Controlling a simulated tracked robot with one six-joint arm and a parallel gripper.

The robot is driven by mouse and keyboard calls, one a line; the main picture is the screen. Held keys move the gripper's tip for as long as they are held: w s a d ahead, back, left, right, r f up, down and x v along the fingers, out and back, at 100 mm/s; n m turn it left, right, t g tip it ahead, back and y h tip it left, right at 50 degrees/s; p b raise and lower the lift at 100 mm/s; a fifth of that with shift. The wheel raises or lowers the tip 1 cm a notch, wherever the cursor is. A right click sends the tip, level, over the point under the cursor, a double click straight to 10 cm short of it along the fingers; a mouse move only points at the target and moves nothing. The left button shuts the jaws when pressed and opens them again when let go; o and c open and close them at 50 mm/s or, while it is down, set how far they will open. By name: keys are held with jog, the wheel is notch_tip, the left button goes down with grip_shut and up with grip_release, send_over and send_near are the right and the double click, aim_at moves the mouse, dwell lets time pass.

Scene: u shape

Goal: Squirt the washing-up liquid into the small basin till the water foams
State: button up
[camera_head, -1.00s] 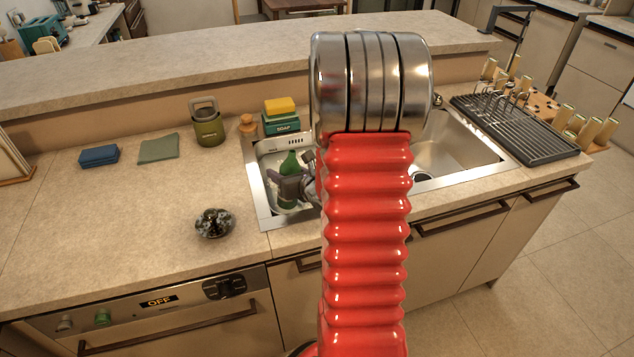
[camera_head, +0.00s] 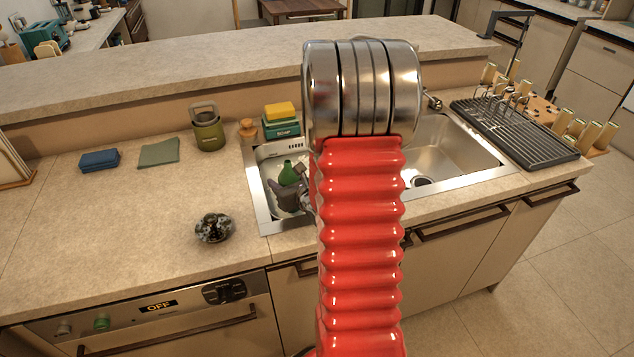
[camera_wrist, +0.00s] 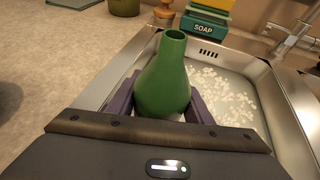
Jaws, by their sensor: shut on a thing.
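The green washing-up liquid bottle (camera_wrist: 163,88) is held between the two dark fingers of my gripper (camera_wrist: 160,105). In the wrist view its open neck points up and away. In the head view the bottle (camera_head: 290,172) shows partly, with my gripper (camera_head: 287,196) covering its lower part. The bottle is over the small basin (camera_head: 254,188), the left one of the sink. White foam patches (camera_wrist: 225,97) float on the water to the right of the bottle in the wrist view. Whether liquid is coming out cannot be seen.
A soap box (camera_head: 281,128) with a yellow sponge (camera_head: 279,109) stands behind the basin, beside a green canister (camera_head: 207,132). My red arm hides part of the sink. The larger basin (camera_head: 450,150) and a drying rack (camera_head: 515,130) lie to the right. A tap (camera_wrist: 295,38) stands at the back.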

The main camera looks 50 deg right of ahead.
notch_tip(320, 180, up, 5)
jog(key=shift+f, duration=0.1)
dwell(0.4)
dwell(1.8)
